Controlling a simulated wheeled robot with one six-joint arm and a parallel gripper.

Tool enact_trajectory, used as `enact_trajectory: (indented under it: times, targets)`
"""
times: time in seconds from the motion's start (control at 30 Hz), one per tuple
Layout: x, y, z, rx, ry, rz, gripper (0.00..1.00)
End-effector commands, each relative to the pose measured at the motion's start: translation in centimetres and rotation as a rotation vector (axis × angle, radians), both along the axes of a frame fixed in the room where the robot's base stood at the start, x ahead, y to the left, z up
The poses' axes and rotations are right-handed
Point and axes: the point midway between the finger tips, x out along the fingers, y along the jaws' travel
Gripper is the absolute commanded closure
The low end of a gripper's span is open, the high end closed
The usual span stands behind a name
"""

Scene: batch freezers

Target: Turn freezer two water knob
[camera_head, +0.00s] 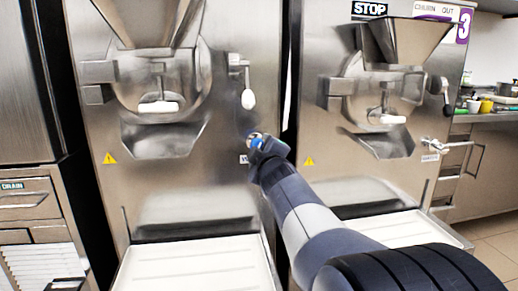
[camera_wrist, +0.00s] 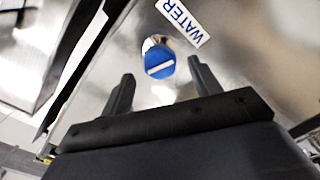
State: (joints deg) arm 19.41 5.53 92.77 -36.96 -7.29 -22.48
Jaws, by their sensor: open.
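The water knob (camera_wrist: 160,61) is a round blue knob with a white bar across its face, on a metal stub in the steel front panel. A WATER label (camera_wrist: 183,21) is beside it. In the wrist view the knob shows just beyond and between the fingertips of my gripper (camera_wrist: 163,82). The fingers are apart, with nothing between them that I can see gripped. In the head view my gripper (camera_head: 264,146) is at the lower right of the left freezer's front (camera_head: 180,185), partly hiding the blue knob (camera_head: 256,140). Contact cannot be told.
White trays (camera_head: 195,268) jut out below. A dark gap separates the freezers.

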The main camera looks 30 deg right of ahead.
Motion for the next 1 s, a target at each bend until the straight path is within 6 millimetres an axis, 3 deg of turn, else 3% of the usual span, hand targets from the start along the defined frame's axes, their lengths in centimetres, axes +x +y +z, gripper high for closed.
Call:
enact_trajectory:
  times: [0.2, 0.43, 0.63, 1.0]
  targets:
    - [-4.0, 1.0, 0.5, 0.0, 0.0, -0.001, 0.41]
    - [-6.9, 1.8, 0.6, -0.001, -0.001, 0.0, 0.41]
    - [-7.8, 2.1, 0.4, -0.001, 0.0, 0.0, 0.41]
    - [-7.8, 2.1, 0.3, -0.001, 0.001, 0.001, 0.41]
